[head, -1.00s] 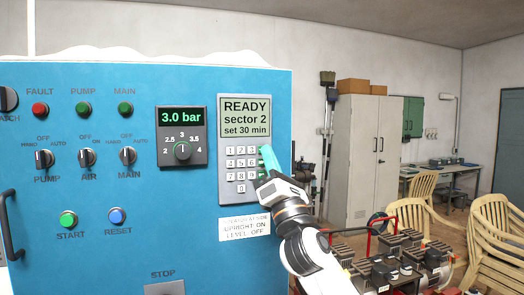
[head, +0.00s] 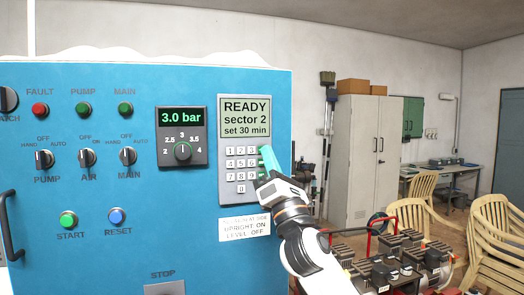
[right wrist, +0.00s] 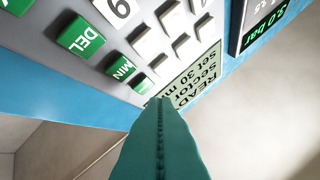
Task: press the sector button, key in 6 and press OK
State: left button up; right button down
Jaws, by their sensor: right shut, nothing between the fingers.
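The keypad unit (head: 224,189) is on the right part of the blue panel. Its display (head: 245,117) reads READY, sector 2, set 30 min. White number keys (head: 241,163) sit below it, with a green key column at their right, partly hidden by my fingers. My right gripper (head: 265,149) is shut and empty, its teal fingers at the upper right of the keys. In the right wrist view the fingertips (right wrist: 160,100) overlap the key column's end beyond the green MIN key (right wrist: 122,68) and DEL key (right wrist: 85,37). I cannot tell whether they touch a key. My left gripper is out of view.
The blue panel (head: 120,262) also carries a pressure dial (head: 182,152) reading 3.0 bar, lamps, switches, and START (head: 68,219) and RESET (head: 117,216) buttons. To the right stand a grey cabinet (head: 359,158), chairs (head: 496,225) and manifold equipment (head: 400,260).

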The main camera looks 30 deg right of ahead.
jog(key=shift+w, duration=0.2)
dwell(0.7)
jog(key=shift+w, duration=0.25)
jog(key=shift+w+d, duration=0.15)
jog(key=shift+w, duration=0.1)
dwell(0.6)
dwell(0.3)
jog(key=shift+s, duration=0.7)
jog(key=shift+a, duration=0.2)
jog(key=shift+w+a+f+b, duration=0.2)
jog(key=shift+a+f+b, duration=0.55)
jog(key=shift+f, duration=0.4)
jog(key=shift+w+a+f, duration=0.1)
jog(key=shift+a+f, duration=0.15)
jog(key=shift+a, duration=0.1)
